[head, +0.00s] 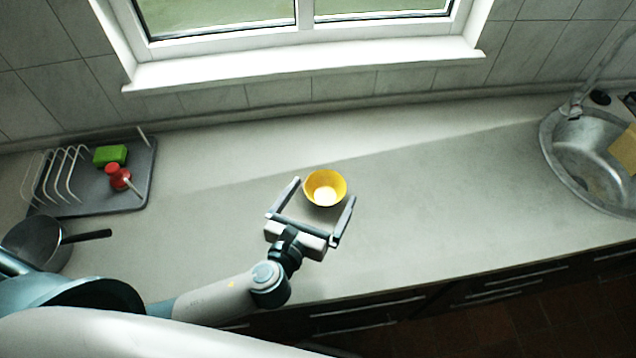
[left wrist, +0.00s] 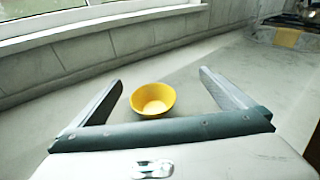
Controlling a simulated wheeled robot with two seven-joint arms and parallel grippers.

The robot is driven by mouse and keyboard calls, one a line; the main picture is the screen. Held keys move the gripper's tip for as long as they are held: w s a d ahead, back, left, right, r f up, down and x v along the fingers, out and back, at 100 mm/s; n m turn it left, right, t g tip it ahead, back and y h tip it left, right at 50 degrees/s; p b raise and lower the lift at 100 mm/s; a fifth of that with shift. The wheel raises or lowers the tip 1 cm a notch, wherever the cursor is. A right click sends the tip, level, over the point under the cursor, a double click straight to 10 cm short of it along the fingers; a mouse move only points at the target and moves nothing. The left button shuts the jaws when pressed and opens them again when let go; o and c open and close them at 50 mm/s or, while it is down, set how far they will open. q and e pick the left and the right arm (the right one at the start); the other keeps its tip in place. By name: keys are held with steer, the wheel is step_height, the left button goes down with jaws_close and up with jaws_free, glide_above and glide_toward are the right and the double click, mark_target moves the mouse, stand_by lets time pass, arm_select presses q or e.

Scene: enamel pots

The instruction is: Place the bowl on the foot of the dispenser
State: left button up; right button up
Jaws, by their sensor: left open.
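The yellow bowl (head: 325,188) stands upright on the grey counter, a little right of the middle in the head view. Its inside looks pale at the bottom. My left gripper (head: 325,190) is open, with one finger on each side of the bowl and no visible contact. In the left wrist view the bowl (left wrist: 153,99) sits between the spread fingers (left wrist: 159,78), ahead of the palm. No dispenser can be made out in either view. My right gripper is not in view.
A dark drying tray (head: 140,190) with a wire rack, a green sponge (head: 110,155) and a red item (head: 117,177) lies at the left. A pan (head: 40,243) is in front of it. A round sink (head: 590,160) is at the right. The counter between is clear.

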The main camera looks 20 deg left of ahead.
arm_select(q)
steer(key=s+a+f+n+g+y, duration=0.1)
steer(key=s+f+g+y, duration=0.1)
steer(key=s+f, duration=0.1)
steer(key=shift+s+a+f+p, duration=0.2)
steer(key=shift+a+f+p, duration=0.15)
steer(key=shift+f, duration=0.55)
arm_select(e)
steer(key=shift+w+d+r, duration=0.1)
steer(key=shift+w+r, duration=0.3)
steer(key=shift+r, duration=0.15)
arm_select(q)
steer(key=shift+w, duration=0.1)
steer(key=shift+x, duration=1.15)
steer(key=b, duration=0.7)
glide_toward(327, 178)
steer(key=x, duration=0.3)
steer(key=shift+d, duration=0.1)
steer(key=shift+w+f, duration=0.15)
steer(key=shift+w, duration=0.4)
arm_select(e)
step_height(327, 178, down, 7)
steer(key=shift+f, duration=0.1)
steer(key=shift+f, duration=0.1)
